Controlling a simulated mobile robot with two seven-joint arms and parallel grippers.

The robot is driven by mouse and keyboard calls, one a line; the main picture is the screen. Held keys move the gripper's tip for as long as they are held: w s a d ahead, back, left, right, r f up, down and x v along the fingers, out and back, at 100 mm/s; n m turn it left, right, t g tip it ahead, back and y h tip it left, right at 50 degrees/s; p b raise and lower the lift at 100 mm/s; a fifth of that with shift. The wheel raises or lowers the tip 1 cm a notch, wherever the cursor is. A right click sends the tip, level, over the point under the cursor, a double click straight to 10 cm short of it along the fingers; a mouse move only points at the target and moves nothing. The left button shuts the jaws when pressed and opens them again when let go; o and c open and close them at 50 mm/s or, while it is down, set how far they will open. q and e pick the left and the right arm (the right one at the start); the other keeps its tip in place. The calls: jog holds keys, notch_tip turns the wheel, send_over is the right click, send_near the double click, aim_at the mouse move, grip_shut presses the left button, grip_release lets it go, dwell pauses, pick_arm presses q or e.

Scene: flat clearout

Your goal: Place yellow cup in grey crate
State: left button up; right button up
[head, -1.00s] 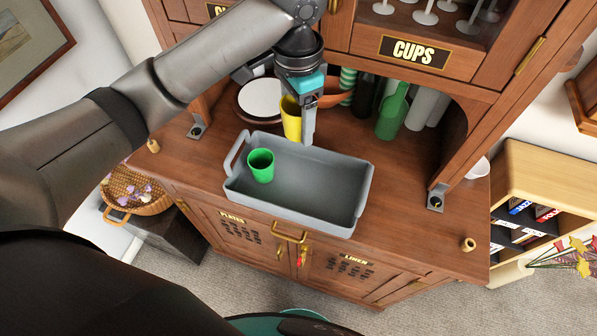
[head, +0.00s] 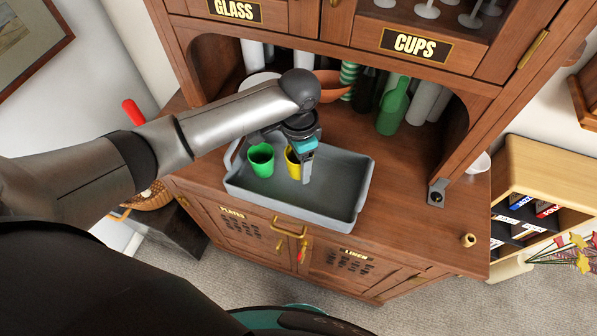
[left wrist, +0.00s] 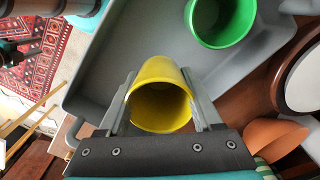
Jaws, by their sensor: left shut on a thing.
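The yellow cup (head: 293,163) is between the fingers of my left gripper (head: 305,176), which is shut on it. In the left wrist view the yellow cup (left wrist: 161,94) shows its open mouth toward the camera, with a finger on each side. The grey crate (head: 340,208) stands on the cabinet counter, and the held cup is over or inside its left-middle part; I cannot tell whether it touches the floor of the crate. A green cup (head: 261,160) is in the crate to the left of the yellow one. My right gripper is not in view.
Behind the crate are a green bottle (head: 393,108), an orange bowl (head: 330,86) and several pale cylinders. Cabinet doors overhang the back of the counter. The right part of the crate is empty.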

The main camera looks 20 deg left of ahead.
aim_at(298, 173)
pick_arm(q)
jog(key=shift+f+b, duration=0.3)
jog(key=shift+f, duration=1.75)
jog(key=shift+f, duration=0.1)
jog(key=o, duration=1.4)
jog(key=shift+o, duration=0.2)
notch_tip(298, 173, up, 12)
jog(key=p, duration=0.1)
